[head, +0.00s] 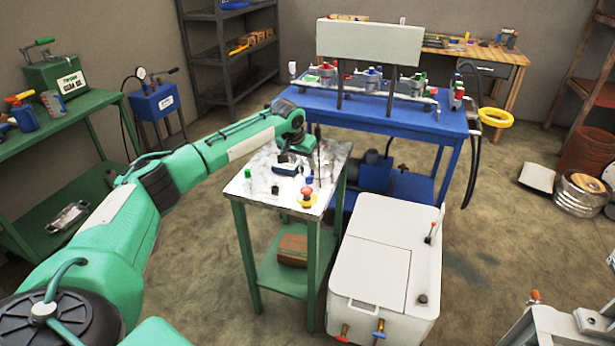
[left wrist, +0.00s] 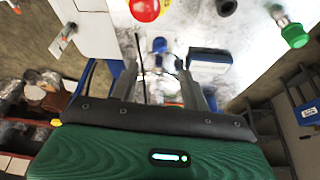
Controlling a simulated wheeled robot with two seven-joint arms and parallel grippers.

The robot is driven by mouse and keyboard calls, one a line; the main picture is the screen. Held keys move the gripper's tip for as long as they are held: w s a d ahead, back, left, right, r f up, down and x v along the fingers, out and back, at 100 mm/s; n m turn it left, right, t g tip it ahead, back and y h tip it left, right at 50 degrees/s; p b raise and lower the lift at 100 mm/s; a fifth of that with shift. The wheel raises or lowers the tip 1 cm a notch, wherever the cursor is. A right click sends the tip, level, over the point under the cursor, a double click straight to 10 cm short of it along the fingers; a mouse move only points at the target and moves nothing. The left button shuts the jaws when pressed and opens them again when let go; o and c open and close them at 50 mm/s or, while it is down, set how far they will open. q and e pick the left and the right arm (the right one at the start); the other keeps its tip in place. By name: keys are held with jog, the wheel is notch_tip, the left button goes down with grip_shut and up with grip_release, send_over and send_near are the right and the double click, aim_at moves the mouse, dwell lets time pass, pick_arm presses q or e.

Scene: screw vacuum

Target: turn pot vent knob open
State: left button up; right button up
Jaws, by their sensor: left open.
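My left gripper (head: 300,158) hangs low over the pale top of a small green-legged table (head: 243,212). In the left wrist view its two grey fingers stand apart (left wrist: 160,70) with nothing clearly gripped. A small blue part (left wrist: 160,45) shows ahead, between the fingers; I cannot tell if it is a knob. A blue and white device (head: 286,170) lies beside the gripper, also in the left wrist view (left wrist: 209,60). I cannot tell which is the pot vent knob.
A white chest (head: 370,262) with coloured valves stands right of the table. A blue bench (head: 400,119) behind carries pots with coloured knobs (head: 372,76) and a blank board (head: 370,42). A green shelf (head: 70,125) stands left. The floor at right is partly clear.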

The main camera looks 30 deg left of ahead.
aim_at(308, 178)
pick_arm(q)
jog(key=x, duration=1)
jog(key=shift+r, duration=0.1)
jog(key=c, duration=1)
